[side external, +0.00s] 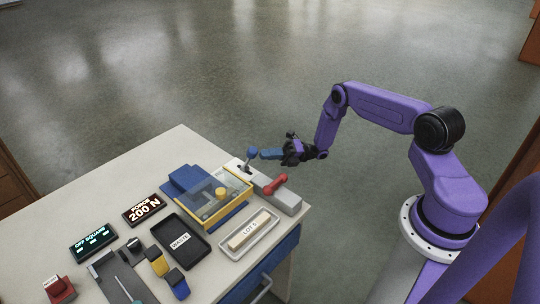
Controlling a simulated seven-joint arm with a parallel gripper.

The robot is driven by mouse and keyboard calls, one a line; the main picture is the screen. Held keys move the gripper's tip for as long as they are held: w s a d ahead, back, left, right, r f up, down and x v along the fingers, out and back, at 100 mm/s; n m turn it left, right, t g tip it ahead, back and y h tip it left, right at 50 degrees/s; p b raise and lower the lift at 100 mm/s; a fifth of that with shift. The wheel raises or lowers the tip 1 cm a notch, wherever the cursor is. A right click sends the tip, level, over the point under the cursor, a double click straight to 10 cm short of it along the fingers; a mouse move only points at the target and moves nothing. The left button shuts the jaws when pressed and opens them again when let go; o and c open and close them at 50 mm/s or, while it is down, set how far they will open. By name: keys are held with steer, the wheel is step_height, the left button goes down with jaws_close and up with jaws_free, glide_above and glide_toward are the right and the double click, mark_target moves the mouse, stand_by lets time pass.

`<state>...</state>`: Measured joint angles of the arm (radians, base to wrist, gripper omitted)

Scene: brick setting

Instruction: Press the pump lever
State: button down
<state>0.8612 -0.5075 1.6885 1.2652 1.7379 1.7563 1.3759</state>
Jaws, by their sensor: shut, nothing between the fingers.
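A long grey unit (288,202) stands on the far right side of the table. It carries an upright lever with a blue round knob (252,153) and a red handle (275,184) lying across its top. No label shows which one is the pump lever. The red handle is below and in front of my gripper.
A blue and yellow press with a clear cover (222,183) stands left of the grey unit. Nearby are a black tray labelled WASTE (180,240), a tray with a bar labelled LOT 5 (249,231), a "FORCE 200 N" display (143,210) and a red button box (59,288). The back-left tabletop is clear.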

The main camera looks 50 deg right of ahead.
mark_target(254, 147)
steer(key=shift+w+r+m, duration=0.25)
steer(key=shift+m, duration=0.05)
steer(key=shift+w+r, duration=0.1)
steer(key=shift+w, duration=0.05)
steer(key=shift+w+r+m+h, duration=0.65)
steer(key=shift+w+m, duration=0.25)
steer(key=shift+m, duration=0.2)
steer(key=w+r+m+g+h, duration=0.1)
steer(key=w+m+h, duration=0.1)
steer(key=w+m, duration=0.3)
steer(key=shift+w+g+h, duration=0.35)
steer(key=shift+w+g, duration=0.05)
steer(key=shift+w, duration=1)
steer(key=shift+w, duration=0.1)
steer(key=shift+r, duration=0.1)
